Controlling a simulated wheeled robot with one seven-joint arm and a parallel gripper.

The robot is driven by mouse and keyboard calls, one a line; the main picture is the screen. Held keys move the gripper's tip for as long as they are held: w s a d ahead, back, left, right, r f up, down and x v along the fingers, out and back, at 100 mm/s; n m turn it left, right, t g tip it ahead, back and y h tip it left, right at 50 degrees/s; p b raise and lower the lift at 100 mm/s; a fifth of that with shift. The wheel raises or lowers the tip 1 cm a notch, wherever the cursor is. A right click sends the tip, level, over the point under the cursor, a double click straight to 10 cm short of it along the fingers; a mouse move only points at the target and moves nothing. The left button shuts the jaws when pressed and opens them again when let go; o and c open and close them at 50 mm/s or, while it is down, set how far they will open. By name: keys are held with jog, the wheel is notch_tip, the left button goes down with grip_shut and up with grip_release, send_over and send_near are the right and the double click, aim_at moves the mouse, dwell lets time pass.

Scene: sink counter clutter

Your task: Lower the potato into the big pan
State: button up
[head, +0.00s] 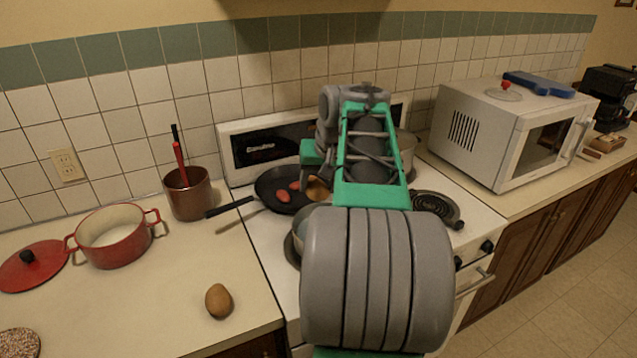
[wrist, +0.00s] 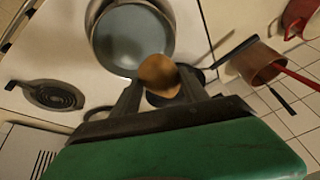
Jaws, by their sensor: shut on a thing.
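My gripper (wrist: 160,84) is shut on a brown potato (wrist: 158,70), held between the two fingertips. In the head view the potato (head: 318,189) shows beside the right edge of the black pan (head: 268,183), partly hidden by my arm. The black pan sits on the back-left burner with reddish pieces in it. A grey-blue pan (wrist: 130,38) sits on the front-left burner; my arm hides most of it in the head view. In the wrist view the potato overlaps the edges of both pans; its height above them is hard to tell. I cannot tell which pan is the big one.
A brown egg-shaped item (head: 218,301) lies on the left counter. A red pot (head: 115,236), its lid (head: 33,265) and a brown utensil crock (head: 188,193) stand there too. A pot (head: 407,146) is at the back right; the front-right burner (head: 435,206) is bare. A microwave (head: 515,130) stands right.

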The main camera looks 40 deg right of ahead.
jog(key=shift+f, duration=0.1)
notch_tip(320, 180, down, 10)
jog(key=b, duration=0.8)
jog(key=shift+f, duration=0.25)
dwell(0.5)
jog(key=shift+f+b, duration=1.95)
jog(key=shift+f, duration=0.9)
dwell(1.3)
dwell(0.4)
jog(key=o, duration=1.6)
